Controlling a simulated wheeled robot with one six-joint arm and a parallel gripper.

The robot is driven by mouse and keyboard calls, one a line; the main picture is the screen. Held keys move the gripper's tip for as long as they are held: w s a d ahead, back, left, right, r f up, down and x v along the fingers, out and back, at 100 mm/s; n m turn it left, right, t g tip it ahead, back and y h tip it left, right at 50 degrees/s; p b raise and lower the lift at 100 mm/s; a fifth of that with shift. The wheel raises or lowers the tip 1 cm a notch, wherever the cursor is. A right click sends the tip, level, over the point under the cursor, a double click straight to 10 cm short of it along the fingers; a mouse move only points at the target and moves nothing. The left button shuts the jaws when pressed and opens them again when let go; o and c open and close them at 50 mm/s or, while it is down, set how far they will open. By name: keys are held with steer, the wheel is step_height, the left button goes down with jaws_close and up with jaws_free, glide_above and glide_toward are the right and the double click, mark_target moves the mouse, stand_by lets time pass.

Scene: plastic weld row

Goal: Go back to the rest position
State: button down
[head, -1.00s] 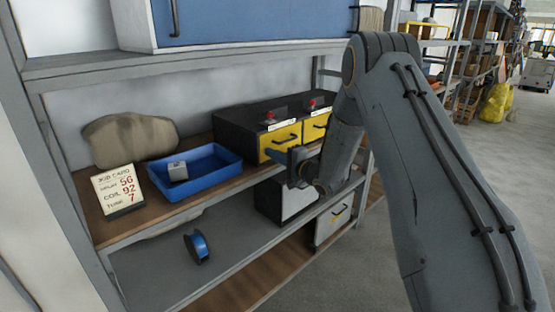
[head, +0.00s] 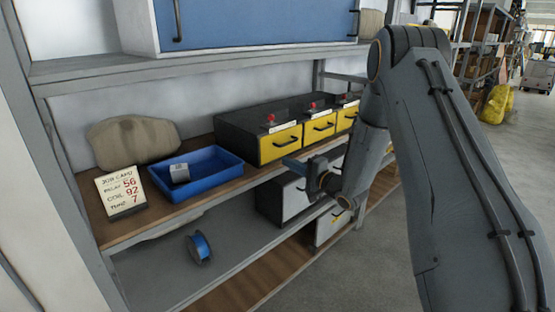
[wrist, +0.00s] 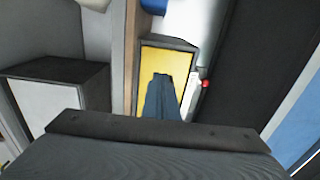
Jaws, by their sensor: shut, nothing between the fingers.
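My gripper (head: 291,162) is in front of the yellow drawers in the head view, apart from them. Its blue fingers are together and hold nothing. In the wrist view the closed fingers (wrist: 161,97) point toward a yellow drawer front (wrist: 154,61). My arm stands at the right of the head view and hides part of the shelf behind it.
A dark cabinet (head: 245,123) with yellow drawers stands on the wooden shelf. Left of it are a blue tray (head: 213,182) with a small grey block, a job card (head: 120,193) and a beige sack (head: 133,140). A blue spool (head: 200,247) lies below. The floor at right is open.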

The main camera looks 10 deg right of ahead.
steer(key=s+d+f+n+g+h, duration=0.1)
steer(key=s+d+n+g+h, duration=0.3)
steer(key=s, duration=0.5)
steer(key=s+d+f+n+g+h, duration=0.1)
steer(key=s+d+n+g+h, duration=0.2)
steer(key=s+h, duration=0.4)
steer(key=s+a+n+g, duration=0.1)
steer(key=s+n+g, duration=0.1)
steer(key=s, duration=1.1)
steer(key=s+a+n+g, duration=0.2)
steer(key=s+g, duration=0.3)
steer(key=s, duration=0.8)
steer(key=shift+s+a+r+g+y+b, duration=0.2)
steer(key=shift+s+r+g+y+b, duration=0.1)
steer(key=shift+s+r+b, duration=0.1)
steer(key=shift+f, duration=0.1)
